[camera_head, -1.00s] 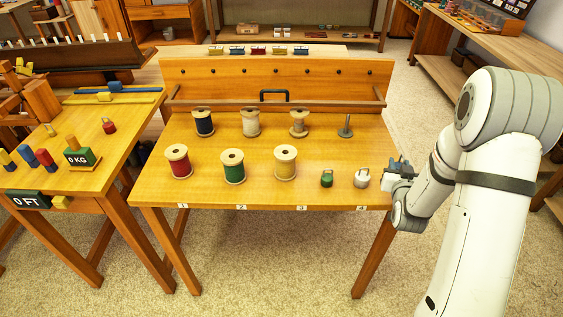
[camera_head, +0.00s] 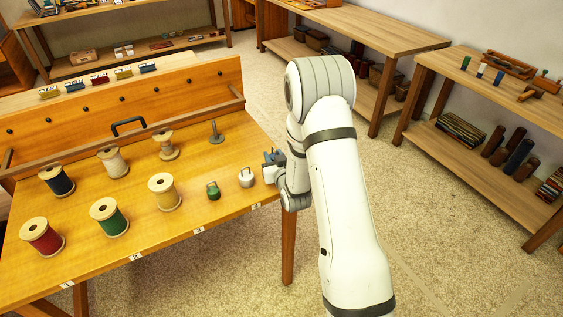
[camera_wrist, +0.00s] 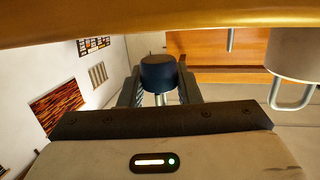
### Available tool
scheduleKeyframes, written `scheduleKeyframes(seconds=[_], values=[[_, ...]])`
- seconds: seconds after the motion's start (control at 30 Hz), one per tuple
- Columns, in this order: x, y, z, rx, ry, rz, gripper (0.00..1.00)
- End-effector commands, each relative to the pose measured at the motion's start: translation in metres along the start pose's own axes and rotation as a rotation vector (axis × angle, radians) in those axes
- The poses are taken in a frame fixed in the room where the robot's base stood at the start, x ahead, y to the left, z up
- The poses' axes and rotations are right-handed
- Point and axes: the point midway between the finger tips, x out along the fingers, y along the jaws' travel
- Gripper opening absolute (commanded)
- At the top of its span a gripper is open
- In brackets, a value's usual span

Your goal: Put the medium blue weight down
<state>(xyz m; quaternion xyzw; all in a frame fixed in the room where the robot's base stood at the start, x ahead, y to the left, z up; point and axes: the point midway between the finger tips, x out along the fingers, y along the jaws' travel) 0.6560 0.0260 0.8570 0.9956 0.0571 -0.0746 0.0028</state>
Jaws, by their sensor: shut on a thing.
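My gripper (camera_head: 273,160) is at the right end of the tabletop (camera_head: 150,235), just right of a white weight (camera_head: 247,178). In the wrist view the gripper (camera_wrist: 160,92) is shut on the dark blue weight (camera_wrist: 158,72), which sits between the two fingers. That view looks upside down, with the table edge (camera_wrist: 120,25) along the top. A narrow gap shows between the blue weight and the table edge. The white weight also shows there at the right (camera_wrist: 295,55). In the head view the blue weight is hard to make out from the fingers.
A green weight (camera_head: 213,190) stands left of the white one. A metal post on a base (camera_head: 216,133) stands behind. Several thread spools, including a red one (camera_head: 41,237), fill the left of the table. Shelved tables (camera_head: 370,38) stand to the right across open carpet.

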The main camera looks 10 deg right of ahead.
Motion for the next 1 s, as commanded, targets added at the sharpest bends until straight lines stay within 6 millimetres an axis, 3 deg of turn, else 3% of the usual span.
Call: scheduleKeyframes(seconds=[0.2, 0.67, 0.7, 0.93, 1.0], values=[[0.004, -0.001, 0.026, 0.001, -0.001, -0.001, 0.0], [0.005, -0.001, 0.032, 0.0, 0.001, -0.002, 0.0], [0.005, -0.001, 0.032, 0.0, 0.0, -0.002, 0.32], [0.005, -0.001, 0.031, 0.0, -0.001, -0.002, 0.5], [0.005, -0.001, 0.031, 0.0, -0.001, -0.002, 0.52]])
